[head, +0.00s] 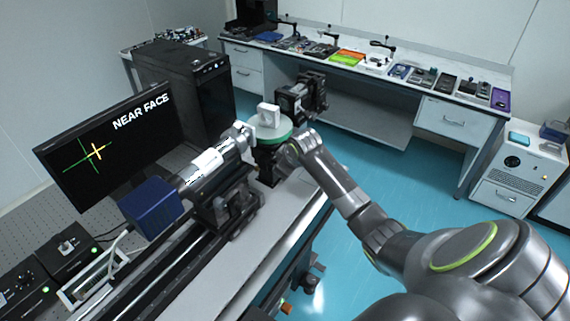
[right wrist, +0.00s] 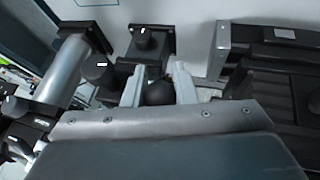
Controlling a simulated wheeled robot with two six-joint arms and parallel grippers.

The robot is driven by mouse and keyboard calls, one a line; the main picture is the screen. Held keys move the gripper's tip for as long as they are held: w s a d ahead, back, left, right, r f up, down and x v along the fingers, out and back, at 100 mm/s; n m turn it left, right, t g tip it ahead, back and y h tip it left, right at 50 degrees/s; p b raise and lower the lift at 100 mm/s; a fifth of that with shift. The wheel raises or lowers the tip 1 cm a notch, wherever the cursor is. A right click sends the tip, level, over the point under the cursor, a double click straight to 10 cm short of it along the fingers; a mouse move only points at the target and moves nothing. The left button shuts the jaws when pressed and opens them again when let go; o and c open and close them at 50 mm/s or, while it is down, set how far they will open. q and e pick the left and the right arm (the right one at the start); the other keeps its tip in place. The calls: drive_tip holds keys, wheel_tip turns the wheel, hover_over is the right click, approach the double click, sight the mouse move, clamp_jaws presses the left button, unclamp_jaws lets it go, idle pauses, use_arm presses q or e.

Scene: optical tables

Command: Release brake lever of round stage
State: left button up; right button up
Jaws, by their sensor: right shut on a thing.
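The round stage (head: 268,132) has a green rim and carries a small white block (head: 268,114). It stands at the end of the optical rail in the head view. My right gripper (head: 289,154) is at the stage's near right side, and the arm partly hides what it holds. In the right wrist view my right gripper (right wrist: 158,77) has its two pale fingers on either side of a black rounded knob (right wrist: 158,94), which I take as the end of the brake lever. The lever's shaft is hidden. My left gripper is not in view.
A silver tube instrument (head: 210,160) with a blue box (head: 150,200) lies left of the stage. A monitor (head: 105,150) reads "NEAR FACE" and shows a green and a yellow cross. A dark optic mount (head: 290,104) stands behind the stage. Blue floor is open to the right.

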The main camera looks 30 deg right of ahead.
idle(0.4)
drive_tip(key=o, duration=1)
drive_tip(key=shift+w, duration=0.1)
drive_tip(key=b+v, duration=0.3)
drive_tip(key=v, duration=1.4)
drive_tip(key=shift+a+r, duration=0.2)
drive_tip(key=shift+r, duration=0.05)
drive_tip(key=shift+f, duration=0.15)
